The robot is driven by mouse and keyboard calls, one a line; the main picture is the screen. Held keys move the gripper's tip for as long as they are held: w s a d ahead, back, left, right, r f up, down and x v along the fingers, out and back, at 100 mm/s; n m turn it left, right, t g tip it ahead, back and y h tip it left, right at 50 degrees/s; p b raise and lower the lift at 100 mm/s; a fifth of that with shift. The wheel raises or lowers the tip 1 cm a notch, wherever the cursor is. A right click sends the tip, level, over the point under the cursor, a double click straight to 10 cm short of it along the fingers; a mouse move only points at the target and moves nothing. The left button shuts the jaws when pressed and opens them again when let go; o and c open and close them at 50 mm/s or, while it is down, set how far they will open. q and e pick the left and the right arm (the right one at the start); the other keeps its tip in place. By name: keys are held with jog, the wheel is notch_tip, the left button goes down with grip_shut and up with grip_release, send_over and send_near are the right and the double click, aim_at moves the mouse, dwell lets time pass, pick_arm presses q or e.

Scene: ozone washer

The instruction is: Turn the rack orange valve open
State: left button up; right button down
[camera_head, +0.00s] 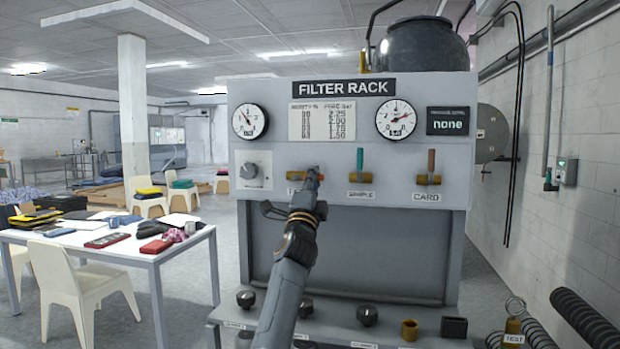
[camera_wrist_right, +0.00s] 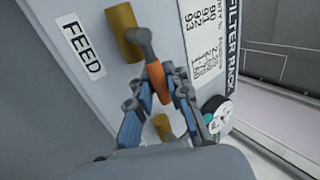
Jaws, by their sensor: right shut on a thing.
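The filter rack (camera_head: 350,235) stands in front of me with three valves in a row. The left valve's brass body (camera_head: 294,176) is partly covered by my right gripper (camera_head: 312,178). In the right wrist view, its orange handle (camera_wrist_right: 157,84) comes off a grey hub (camera_wrist_right: 143,45), beside the FEED label (camera_wrist_right: 83,47). My right gripper (camera_wrist_right: 158,85) is shut on this orange handle, one blue-sided finger on each side. Brass pipe (camera_wrist_right: 122,32) shows at the hub and below the handle. The handle's exact angle is hard to tell. My left gripper is not in view.
Right of my gripper are the green-handled SAMPLE valve (camera_head: 360,160) and the red-brown-handled CARD valve (camera_head: 431,163). A grey knob (camera_head: 251,171) sits left. Gauges (camera_head: 396,119) and a display reading "none" (camera_head: 450,121) are above. A cluttered table (camera_head: 120,250) stands at left.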

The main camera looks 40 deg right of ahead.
jog(key=shift+f+m+g, duration=0.15)
jog(key=shift+m+g, duration=0.15)
jog(key=shift+m, duration=0.3)
jog(key=c, duration=1.3)
grip_release()
jog(key=shift+w, duration=0.1)
jog(key=v, duration=0.7)
jog(key=shift+a+f, duration=0.25)
